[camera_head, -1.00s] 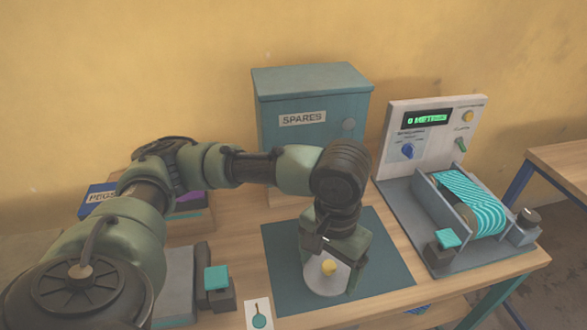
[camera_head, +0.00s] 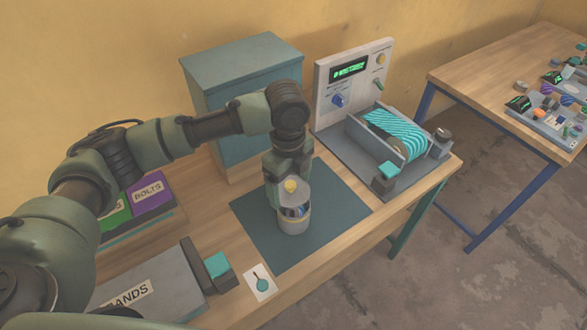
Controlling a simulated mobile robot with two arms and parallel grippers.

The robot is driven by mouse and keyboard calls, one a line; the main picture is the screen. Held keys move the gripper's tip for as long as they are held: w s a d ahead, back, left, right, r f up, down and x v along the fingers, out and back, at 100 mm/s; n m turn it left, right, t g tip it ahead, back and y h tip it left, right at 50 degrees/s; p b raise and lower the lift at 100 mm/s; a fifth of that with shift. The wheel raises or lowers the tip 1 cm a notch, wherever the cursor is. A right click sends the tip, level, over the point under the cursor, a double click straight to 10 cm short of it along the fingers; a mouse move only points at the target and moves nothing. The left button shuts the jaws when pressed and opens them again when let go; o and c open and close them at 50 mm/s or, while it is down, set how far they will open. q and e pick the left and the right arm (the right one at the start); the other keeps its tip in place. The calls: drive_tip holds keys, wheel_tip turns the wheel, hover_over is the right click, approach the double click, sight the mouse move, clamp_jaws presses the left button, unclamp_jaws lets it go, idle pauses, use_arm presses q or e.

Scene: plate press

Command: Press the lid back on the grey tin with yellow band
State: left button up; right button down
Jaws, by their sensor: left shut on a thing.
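The grey tin (camera_head: 293,226) stands upright on the dark teal mat, with a pale yellowish band low on its side. A pale grey lid (camera_head: 300,193) with a yellow knob (camera_head: 291,185) is over the tin. A dark bluish zone shows between lid and tin, and I cannot tell whether they touch. My left gripper (camera_head: 287,180) comes down from above and behind and is shut on the lid; its fingertips are partly hidden. My right gripper is not in view.
The teal mat (camera_head: 345,195) is clear around the tin. A teal cabinet (camera_head: 245,60) stands behind. A console with a striped roller (camera_head: 395,132) is at right. At left are labelled bins (camera_head: 148,190) and a grey box (camera_head: 150,280). A second table (camera_head: 470,70) stands at far right.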

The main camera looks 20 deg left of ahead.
sight(294, 190)
use_arm(q)
drive_tip(key=m, duration=0.1)
drive_tip(key=w+m+p, duration=0.1)
drive_tip(key=m, duration=0.1)
drive_tip(key=shift+w+d+r, duration=0.1)
drive_tip(key=shift+d+r, duration=0.05)
drive_tip(key=shift+r, duration=0.05)
drive_tip(key=shift+w+f+m, duration=0.15)
drive_tip(key=shift+w+m, duration=0.1)
drive_tip(key=shift+m, duration=0.35)
wheel_tip(294, 190, down, 4)
drive_tip(key=b, duration=0.5)
drive_tip(key=shift+f, duration=1.2)
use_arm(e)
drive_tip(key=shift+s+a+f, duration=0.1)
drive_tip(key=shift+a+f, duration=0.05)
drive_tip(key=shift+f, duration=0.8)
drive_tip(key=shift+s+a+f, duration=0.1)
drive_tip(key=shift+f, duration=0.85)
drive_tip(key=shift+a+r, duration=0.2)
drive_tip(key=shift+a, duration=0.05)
use_arm(q)
drive_tip(key=shift+p, duration=0.65)
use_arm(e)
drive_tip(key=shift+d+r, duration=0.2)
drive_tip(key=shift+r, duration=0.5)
use_arm(q)
drive_tip(key=shift+p, duration=0.5)
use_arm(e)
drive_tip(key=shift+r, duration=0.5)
